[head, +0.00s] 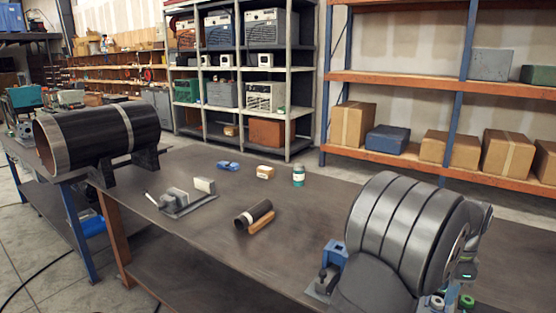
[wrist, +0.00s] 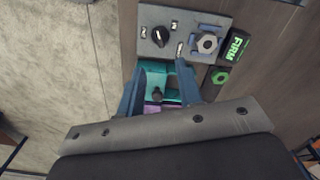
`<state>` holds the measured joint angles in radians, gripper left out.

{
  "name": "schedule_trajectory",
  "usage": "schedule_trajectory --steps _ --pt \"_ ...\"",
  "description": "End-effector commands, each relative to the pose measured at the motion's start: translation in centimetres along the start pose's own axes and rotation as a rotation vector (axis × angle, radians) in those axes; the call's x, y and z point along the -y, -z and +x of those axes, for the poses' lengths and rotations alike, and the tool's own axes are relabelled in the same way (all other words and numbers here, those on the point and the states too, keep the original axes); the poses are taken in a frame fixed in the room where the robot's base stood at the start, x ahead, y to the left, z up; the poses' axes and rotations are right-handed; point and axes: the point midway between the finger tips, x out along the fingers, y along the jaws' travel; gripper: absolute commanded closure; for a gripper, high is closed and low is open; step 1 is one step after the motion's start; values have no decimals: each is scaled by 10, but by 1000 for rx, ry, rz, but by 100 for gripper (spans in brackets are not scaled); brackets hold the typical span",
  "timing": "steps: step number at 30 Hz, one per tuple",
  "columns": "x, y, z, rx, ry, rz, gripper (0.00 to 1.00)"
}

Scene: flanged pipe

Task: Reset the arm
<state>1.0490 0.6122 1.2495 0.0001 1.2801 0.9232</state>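My arm (head: 405,235) fills the lower right of the head view, over the right part of the bench, and hides what lies behind it. I cannot make out my gripper's fingertips in the head view. In the wrist view my gripper (wrist: 159,72) has its two blue fingers spread apart. A teal item with a dark knob (wrist: 157,95) shows in the gap between them; I cannot tell whether the fingers touch it. Just beyond the fingertips is a grey plate (wrist: 154,17) with a black knob and a hex nut (wrist: 207,42).
A large dark pipe (head: 97,137) with a pale band rests on supports at the left. The bench (head: 180,237) holds a grey fixture (head: 185,201), a short dark cylinder (head: 254,213), a small box (head: 265,172) and a teal jar (head: 298,175). A black "FIRM" block (wrist: 235,46) lies beside the plate.

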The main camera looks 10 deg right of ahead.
Motion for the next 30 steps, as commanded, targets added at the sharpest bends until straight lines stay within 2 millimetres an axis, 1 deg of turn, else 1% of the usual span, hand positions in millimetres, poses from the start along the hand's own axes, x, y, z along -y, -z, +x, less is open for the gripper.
schedule_trajectory --steps 1,6,9,10,12,30 --pt "0 0 -11 -2 3 0 67" --pt "0 0 -45 -2 3 0 67" --pt "0 0 -65 -2 3 0 67" --pt "0 0 -67 0 0 0 67" --pt "-1 -1 -46 4 -5 0 67" --pt "0 0 75 2 -3 0 67"
